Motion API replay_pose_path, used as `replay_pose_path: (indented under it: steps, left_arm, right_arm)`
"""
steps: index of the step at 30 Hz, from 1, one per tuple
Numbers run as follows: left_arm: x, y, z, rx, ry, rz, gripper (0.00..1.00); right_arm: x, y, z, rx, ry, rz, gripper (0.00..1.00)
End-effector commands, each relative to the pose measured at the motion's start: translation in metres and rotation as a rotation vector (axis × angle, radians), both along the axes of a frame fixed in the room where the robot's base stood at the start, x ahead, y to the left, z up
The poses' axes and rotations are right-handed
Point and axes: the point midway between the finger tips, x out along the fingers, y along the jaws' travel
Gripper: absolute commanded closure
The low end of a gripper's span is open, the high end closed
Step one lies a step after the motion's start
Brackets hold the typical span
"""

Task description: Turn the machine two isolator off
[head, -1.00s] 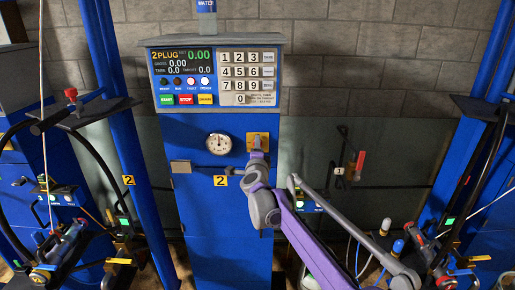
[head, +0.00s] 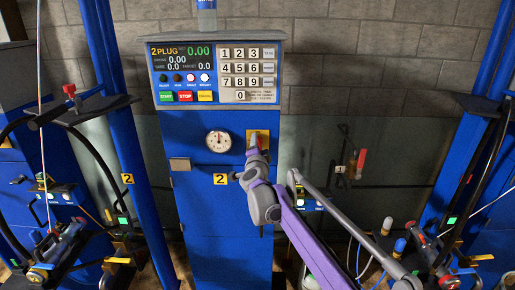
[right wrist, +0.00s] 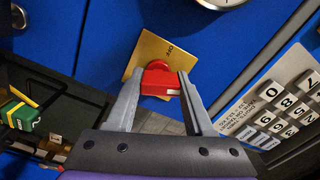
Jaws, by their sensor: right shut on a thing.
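The machine two isolator is a red knob (right wrist: 160,80) on a yellow plate (right wrist: 148,52) on the blue cabinet front, seen in the right wrist view. In the head view the plate (head: 262,133) shows just above my right gripper (head: 255,152), and the knob is hidden. My right gripper (right wrist: 158,92) has its two grey fingers on either side of the red knob and is shut on it. The blue machine two cabinet (head: 205,250) carries a yellow "2" label (head: 220,179). My left gripper is not in view.
A round gauge (head: 218,141) sits left of the isolator. The control panel (head: 218,75) with display and keypad (right wrist: 288,105) is above it. Other blue machines with hoses stand left and right. A red-handled lever (head: 360,160) is on the right behind my arm.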

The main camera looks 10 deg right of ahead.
Motion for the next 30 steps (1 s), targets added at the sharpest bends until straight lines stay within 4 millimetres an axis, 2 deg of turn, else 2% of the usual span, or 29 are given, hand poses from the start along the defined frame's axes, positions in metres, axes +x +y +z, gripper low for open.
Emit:
replay_pose_path:
  steps: [30]
  left_arm:
    - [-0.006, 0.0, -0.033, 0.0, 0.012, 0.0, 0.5]
  right_arm:
    - [0.0, 0.002, -0.003, -0.922, 0.187, 0.001, 1.0]
